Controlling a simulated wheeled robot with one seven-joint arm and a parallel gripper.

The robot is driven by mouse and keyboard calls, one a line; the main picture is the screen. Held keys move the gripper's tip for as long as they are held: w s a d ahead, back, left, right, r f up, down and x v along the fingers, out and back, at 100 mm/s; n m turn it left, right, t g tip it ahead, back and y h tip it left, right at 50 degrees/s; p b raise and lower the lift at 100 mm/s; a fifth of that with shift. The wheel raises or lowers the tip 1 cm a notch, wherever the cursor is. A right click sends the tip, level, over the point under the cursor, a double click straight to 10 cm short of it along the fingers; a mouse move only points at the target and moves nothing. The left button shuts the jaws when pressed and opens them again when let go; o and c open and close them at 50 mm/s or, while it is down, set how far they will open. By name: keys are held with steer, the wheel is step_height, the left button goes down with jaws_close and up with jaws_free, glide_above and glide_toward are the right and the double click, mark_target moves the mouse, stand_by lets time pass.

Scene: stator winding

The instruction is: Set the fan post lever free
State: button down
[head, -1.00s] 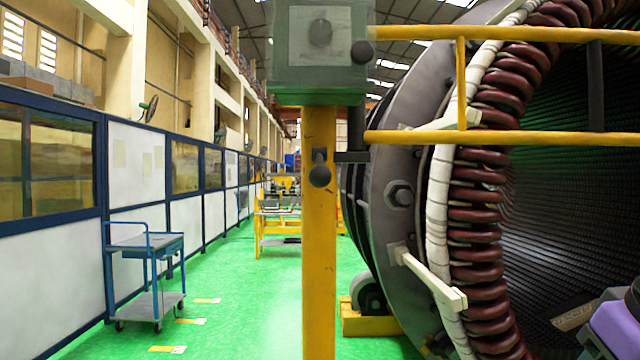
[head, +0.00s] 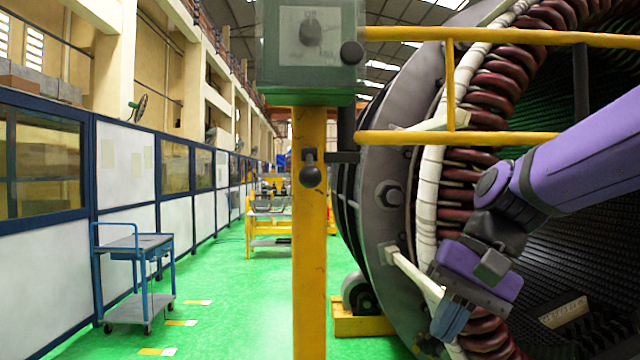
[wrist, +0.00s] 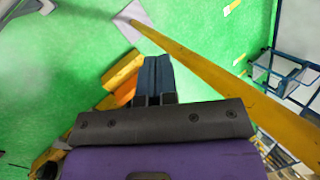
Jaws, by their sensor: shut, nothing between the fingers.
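The yellow post (head: 309,240) stands upright in the middle of the head view and carries a grey-green box (head: 310,45) on top. A small lever with a dark ball knob (head: 311,175) hangs on the post's front below the box. Another dark knob (head: 352,52) sits at the box's right side. My gripper (head: 446,326) is at the lower right, below and right of the lever, apart from it and pointing down. In the wrist view its blue fingers (wrist: 155,72) are together and empty. There the post (wrist: 225,83) runs diagonally, right of the fingers; the lever is not visible.
Yellow rails (head: 460,138) run right from beside the post, in front of the large stator (head: 388,220) with its dark red coils. A blue trolley (head: 135,270) stands at left. Green floor (head: 225,320) is open left of the post.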

mark_target(310, 166)
steer(key=w+a+r+m+g+y, duration=0.4)
steer(key=w+a+y, duration=0.45)
steer(key=w, duration=0.45)
steer(key=w+d+r+g+y, duration=0.1)
steer(key=w+r+y, duration=0.1)
steer(key=w+y, duration=0.2)
steer(key=w+d+r+g+y, duration=0.1)
steer(key=w+y, duration=0.3)
steer(key=w, duration=0.5)
steer(key=shift+w+d+r+m+g+y, duration=0.25)
steer(key=shift+d+r+m+g+y, duration=0.15)
steer(key=shift+d+r, duration=0.2)
steer(key=shift+a, duration=0.15)
steer(key=s+d+r+x, duration=0.1)
steer(key=r+x, duration=0.1)
steer(key=x, duration=1)
steer(key=shift+s, duration=0.15)
steer(key=shift+r, duration=0.2)
